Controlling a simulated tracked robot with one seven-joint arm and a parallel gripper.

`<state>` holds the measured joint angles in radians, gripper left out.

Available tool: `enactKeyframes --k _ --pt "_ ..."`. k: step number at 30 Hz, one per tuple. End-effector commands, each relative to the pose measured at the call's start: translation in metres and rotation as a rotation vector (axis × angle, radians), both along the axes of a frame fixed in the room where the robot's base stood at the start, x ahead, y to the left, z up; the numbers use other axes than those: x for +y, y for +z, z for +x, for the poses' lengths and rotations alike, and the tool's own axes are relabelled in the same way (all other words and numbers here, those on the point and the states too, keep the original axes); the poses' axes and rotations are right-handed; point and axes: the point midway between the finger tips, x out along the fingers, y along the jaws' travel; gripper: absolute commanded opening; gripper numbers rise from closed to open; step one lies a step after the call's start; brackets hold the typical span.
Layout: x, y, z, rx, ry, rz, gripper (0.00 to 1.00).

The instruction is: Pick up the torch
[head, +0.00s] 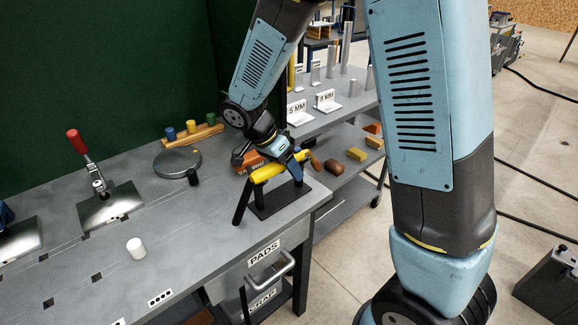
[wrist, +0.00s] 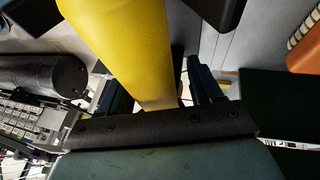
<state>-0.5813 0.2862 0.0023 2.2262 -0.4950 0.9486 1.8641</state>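The torch (head: 267,173) has a yellow body and appears to rest on a black stand (head: 278,201) near the right end of the grey bench. A black part slants down to the bench at its left end. My gripper (head: 286,165) is over the torch from above, its fingers partly hidden by the wrist. In the wrist view the yellow body (wrist: 125,45) runs down between the two dark blue fingers of my gripper (wrist: 162,88). The fingers stand apart, with a gap visible on the right side. Contact cannot be made out.
A red-handled clamp (head: 98,182), a round grey disc (head: 177,161) and a white cylinder (head: 136,247) stand on the bench to the left. A wooden rack (head: 194,136) with coloured pegs is behind. Shelves with metal parts stand at right. The bench front is mostly clear.

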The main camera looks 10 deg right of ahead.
Motion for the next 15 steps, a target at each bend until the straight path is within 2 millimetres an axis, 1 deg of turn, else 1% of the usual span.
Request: enactKeyframes --k 1,2,15 --pt "0.0000 0.0001 0.0001 0.000 0.000 0.000 0.61" --pt "-0.0001 0.0002 0.0001 0.000 0.000 0.000 0.58" --pt "-0.0002 0.0002 0.0003 0.000 -0.001 0.000 0.16"
